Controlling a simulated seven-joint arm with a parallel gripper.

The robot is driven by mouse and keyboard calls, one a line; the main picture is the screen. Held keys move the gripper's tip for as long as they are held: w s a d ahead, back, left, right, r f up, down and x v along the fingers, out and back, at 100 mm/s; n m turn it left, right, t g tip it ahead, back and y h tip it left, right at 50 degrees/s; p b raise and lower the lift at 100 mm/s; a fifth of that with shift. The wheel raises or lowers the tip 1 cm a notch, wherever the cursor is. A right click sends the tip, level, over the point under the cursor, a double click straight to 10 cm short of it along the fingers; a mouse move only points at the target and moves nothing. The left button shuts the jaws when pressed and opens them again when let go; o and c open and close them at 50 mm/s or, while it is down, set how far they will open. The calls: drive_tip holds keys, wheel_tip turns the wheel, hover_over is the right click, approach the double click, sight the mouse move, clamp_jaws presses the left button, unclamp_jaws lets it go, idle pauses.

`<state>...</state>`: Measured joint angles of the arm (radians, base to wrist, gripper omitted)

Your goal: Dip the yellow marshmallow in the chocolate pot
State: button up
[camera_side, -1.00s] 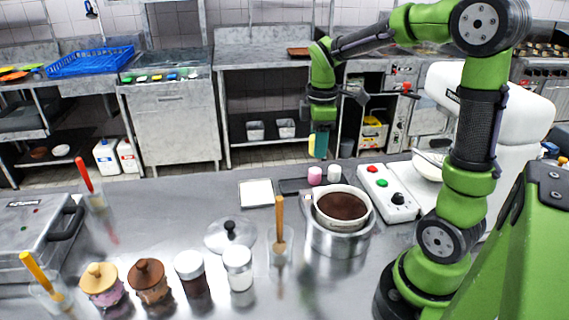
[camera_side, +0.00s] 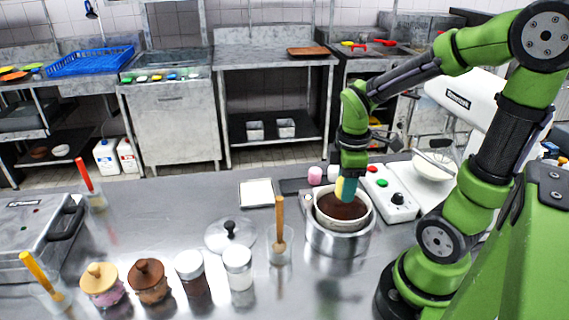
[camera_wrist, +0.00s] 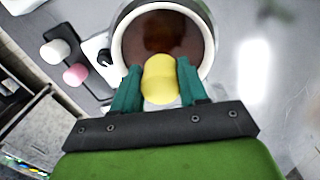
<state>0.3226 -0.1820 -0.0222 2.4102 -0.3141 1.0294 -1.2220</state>
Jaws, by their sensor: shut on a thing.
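The yellow marshmallow (camera_wrist: 160,80) is between the two teal fingers of my gripper (camera_wrist: 157,88) in the wrist view. My gripper is shut on it. In the side view the marshmallow (camera_side: 339,187) shows as a yellow patch beside the teal fingers of my gripper (camera_side: 346,190). The chocolate pot (camera_side: 322,221) is white-rimmed, filled with dark brown chocolate (camera_side: 340,208), and sits on a metal base. The gripper and marshmallow are over the pot's opening. Whether the marshmallow touches the chocolate cannot be told. In the wrist view the pot (camera_wrist: 122,22) lies behind the marshmallow.
A pink marshmallow (camera_side: 315,175) and a white one (camera_side: 334,172) stand on a dark tray (camera_side: 292,185) behind the pot. A control box (camera_side: 388,193) is to the pot's right. A glass with a wooden-handled tool (camera_side: 280,240), a lid (camera_side: 230,236) and several jars stand left.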

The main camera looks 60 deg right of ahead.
drive_tip(key=shift+f, duration=2.6)
drive_tip(key=shift+r, duration=2.25)
drive_tip(key=shift+r, duration=2.5)
